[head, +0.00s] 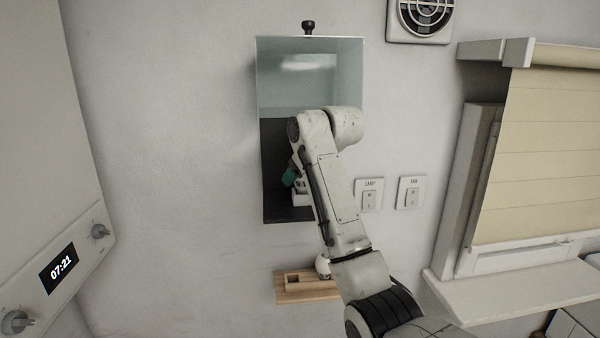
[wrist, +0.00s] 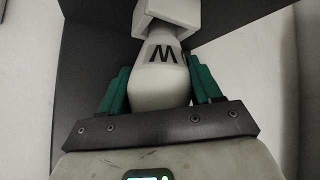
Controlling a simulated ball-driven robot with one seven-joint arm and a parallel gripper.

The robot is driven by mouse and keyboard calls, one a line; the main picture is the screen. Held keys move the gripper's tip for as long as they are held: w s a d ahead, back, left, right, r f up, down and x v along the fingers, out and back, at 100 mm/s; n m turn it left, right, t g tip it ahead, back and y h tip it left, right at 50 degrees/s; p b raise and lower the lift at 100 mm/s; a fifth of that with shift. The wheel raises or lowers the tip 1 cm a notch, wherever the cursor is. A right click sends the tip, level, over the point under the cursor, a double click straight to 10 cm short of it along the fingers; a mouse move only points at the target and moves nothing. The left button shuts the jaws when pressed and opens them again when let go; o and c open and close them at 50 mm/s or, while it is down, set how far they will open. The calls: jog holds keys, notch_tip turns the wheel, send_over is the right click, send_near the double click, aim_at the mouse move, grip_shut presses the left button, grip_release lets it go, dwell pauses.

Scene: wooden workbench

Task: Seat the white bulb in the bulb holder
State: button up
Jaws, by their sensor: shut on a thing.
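My gripper (wrist: 148,90) has green fingers and is shut on the white bulb (wrist: 163,78), which bears a black W. The bulb's narrow end points away from my gripper, toward a white square-edged block (wrist: 168,14), which looks like the bulb holder. The two overlap in the wrist view; I cannot tell whether the bulb is seated. In the head view, a green finger of my gripper (head: 289,176) shows inside the dark wall box, beside a white holder (head: 302,198) low in the box. My arm hides most of the bulb there.
The wall box (head: 277,140) has a raised glass cover (head: 309,75) with a black knob. A wooden tray (head: 297,296) below carries a white rounded thing (head: 322,266). Lamp switch (head: 368,196) and fan switch (head: 411,193) are to the right, then a window blind (head: 540,150).

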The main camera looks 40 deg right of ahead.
jog(key=shift+f, duration=0.3)
jog(key=o, duration=1.1)
jog(key=b+v, duration=0.2)
jog(key=v, duration=0.5)
jog(key=shift+s+r, duration=0.15)
jog(key=shift+s, duration=0.05)
